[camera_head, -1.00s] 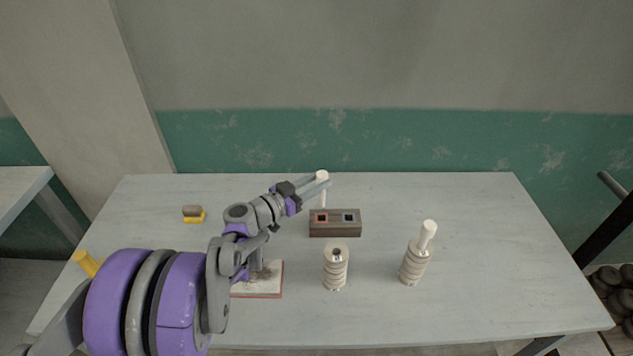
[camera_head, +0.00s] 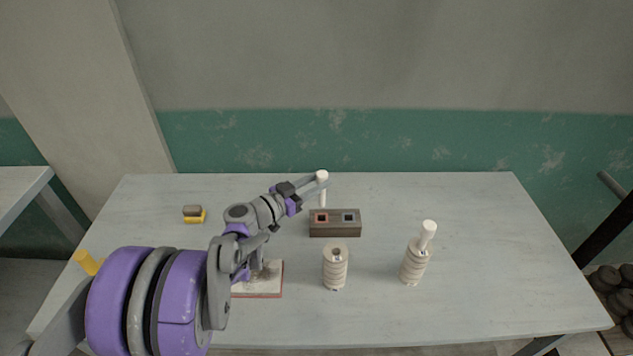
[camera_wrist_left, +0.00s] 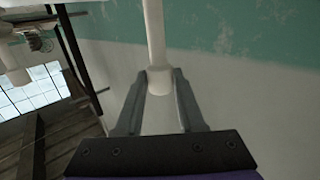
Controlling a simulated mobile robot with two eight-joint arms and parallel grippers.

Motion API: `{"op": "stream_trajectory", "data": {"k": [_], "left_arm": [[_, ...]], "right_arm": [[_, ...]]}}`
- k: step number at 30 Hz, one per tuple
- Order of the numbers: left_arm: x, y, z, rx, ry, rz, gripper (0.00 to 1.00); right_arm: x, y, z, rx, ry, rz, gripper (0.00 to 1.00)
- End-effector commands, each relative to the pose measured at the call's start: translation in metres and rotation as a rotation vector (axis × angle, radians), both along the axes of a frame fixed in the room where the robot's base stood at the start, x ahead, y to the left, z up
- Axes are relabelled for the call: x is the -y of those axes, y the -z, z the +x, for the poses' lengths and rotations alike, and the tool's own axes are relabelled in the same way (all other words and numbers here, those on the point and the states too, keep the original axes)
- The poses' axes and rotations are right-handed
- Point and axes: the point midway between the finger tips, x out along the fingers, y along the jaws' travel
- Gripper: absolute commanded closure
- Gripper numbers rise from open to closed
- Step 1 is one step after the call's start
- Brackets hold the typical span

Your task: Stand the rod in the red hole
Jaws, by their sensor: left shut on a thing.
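My left gripper (camera_head: 316,183) is shut on a white rod (camera_head: 323,194), which hangs upright from the fingers above the far side of the block. In the left wrist view the rod (camera_wrist_left: 154,40) sits between the two fingertips (camera_wrist_left: 160,80). The grey-brown block (camera_head: 335,230) on the table has a red-rimmed hole (camera_head: 322,218) on its left and a blue-grey-rimmed hole (camera_head: 348,217) on its right. The rod's lower end appears just above or behind the red hole; I cannot tell whether it touches. My right gripper is not in view.
A ringed white cylinder (camera_head: 335,268) stands in front of the block. Another one (camera_head: 415,262) with a white rod on top stands to the right. A yellow-and-brown sponge-like piece (camera_head: 193,214) and a red-edged board (camera_head: 262,293) lie left. The table's right side is clear.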

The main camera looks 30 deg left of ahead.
Motion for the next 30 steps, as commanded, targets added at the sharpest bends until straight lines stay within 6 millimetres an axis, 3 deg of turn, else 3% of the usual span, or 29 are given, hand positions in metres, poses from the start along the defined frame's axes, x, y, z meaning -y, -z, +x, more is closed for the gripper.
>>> {"op": "stream_trajectory", "data": {"k": [30], "left_arm": [[0.0, 0.021, 0.0, 0.0, 0.0, 0.0, 1.0]], "right_arm": [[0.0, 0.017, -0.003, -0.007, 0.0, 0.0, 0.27]]}}
